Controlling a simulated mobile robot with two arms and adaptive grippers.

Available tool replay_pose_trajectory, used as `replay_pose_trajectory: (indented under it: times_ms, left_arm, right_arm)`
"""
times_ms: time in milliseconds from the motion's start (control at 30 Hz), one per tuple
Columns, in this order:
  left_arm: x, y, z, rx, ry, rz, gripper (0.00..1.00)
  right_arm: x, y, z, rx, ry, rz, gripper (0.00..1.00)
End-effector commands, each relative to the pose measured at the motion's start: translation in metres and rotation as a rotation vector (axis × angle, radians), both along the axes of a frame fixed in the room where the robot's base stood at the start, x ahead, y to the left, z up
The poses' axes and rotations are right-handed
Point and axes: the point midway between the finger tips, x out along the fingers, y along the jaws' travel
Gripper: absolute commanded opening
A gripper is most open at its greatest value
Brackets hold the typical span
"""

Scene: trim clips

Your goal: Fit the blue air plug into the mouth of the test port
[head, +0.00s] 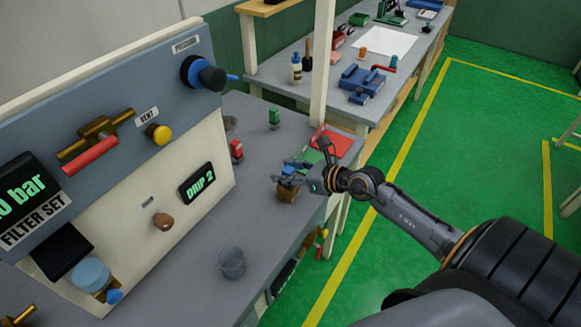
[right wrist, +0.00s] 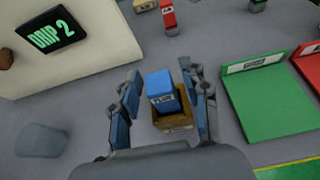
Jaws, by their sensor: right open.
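The blue plug (right wrist: 159,88), a block with a pale label, stands in a small brown holder (right wrist: 178,122) on the grey bench. In the head view the holder (head: 288,194) is partly hidden by my right gripper. My right gripper (head: 287,173) is open, with one finger on each side of the plug in the right wrist view (right wrist: 166,84); I see gaps between fingers and plug. I cannot tell for sure which fitting is the test port; a dark round fitting with a blue ring (head: 196,72) sits on the upper panel. My left gripper is not in view.
A panel with a DRIP 2 display (head: 197,183) stands at left. A grey cup (head: 231,262) is on the bench. A red block (head: 236,151) and a green block (head: 274,118) stand behind. Green (right wrist: 265,100) and red trays lie beside the holder.

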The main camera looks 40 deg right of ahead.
Motion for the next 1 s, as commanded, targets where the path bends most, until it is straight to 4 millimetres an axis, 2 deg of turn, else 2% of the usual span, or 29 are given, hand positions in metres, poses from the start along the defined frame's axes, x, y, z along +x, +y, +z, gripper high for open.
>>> replay_pose_trajectory:
  times_ms: [67,167,700,1000]
  left_arm:
    - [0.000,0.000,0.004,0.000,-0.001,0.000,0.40]
    - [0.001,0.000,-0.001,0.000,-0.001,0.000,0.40]
    - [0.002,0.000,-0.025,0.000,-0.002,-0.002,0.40]
    - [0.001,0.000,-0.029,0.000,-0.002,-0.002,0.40]
  right_arm:
    - [0.000,0.000,0.006,-0.001,0.000,0.000,0.45]
    - [-0.009,-0.004,0.004,-0.002,0.001,0.000,0.45]
    - [-0.086,-0.034,0.038,-0.002,0.003,0.001,0.45]
    - [-0.102,-0.042,0.048,0.000,0.000,0.000,0.45]
